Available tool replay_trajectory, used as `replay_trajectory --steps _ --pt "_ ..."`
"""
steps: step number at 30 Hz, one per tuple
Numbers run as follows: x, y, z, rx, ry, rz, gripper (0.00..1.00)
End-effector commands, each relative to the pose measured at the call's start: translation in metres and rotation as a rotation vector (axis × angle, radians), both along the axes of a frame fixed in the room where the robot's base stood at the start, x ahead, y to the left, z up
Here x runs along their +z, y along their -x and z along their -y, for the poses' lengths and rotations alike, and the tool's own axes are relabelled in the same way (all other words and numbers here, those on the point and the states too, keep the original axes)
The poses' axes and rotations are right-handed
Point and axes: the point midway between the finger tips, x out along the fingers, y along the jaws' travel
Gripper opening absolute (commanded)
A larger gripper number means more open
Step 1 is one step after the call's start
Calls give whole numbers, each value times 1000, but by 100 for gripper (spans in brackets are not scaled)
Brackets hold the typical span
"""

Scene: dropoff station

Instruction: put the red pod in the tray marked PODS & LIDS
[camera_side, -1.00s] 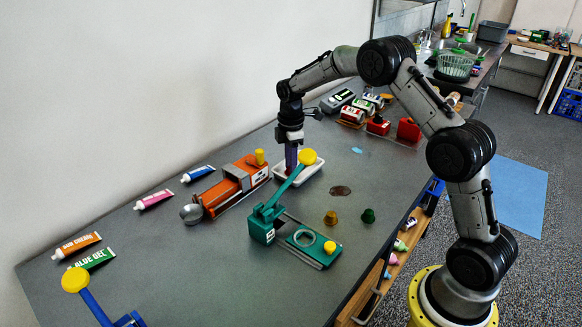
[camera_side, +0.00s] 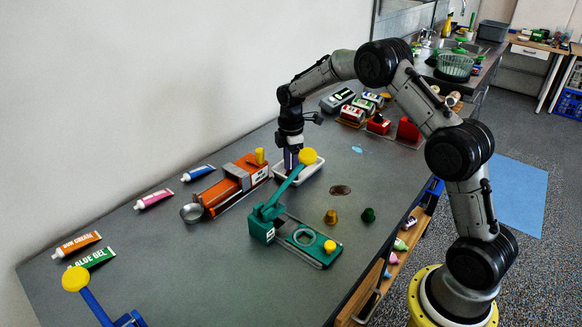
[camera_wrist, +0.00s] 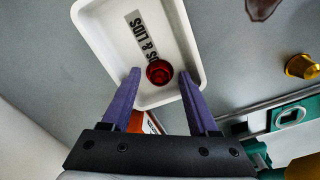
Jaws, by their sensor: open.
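The red pod (camera_wrist: 159,72) lies in the white tray (camera_wrist: 104,28), near one end and over part of the printed label. The readable end of the label says "& LIDS". My gripper (camera_wrist: 160,75) is open, with one purple finger on each side of the pod in the wrist view. I cannot tell whether either finger touches it. In the side view my gripper (camera_side: 290,160) points down into the tray (camera_side: 313,169), behind the yellow knob of the green press. The pod is hidden there.
The green press (camera_side: 262,225) with its raised yellow-knobbed lever stands in front of the tray. An orange device (camera_side: 230,188) stands left of it. A gold pod (camera_side: 330,217) and a dark green pod (camera_side: 368,215) stand to the right. Tubes lie at left.

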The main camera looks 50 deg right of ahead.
Motion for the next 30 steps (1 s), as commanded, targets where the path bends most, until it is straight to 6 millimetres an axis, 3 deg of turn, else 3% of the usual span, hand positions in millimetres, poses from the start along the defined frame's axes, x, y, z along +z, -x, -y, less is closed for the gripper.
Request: replay_trajectory --steps 5,19,30 --pt "15 -1 0 0 1 5 60" --pt "104 0 0 0 2 5 60" --pt "126 2 -1 -3 1 3 60"
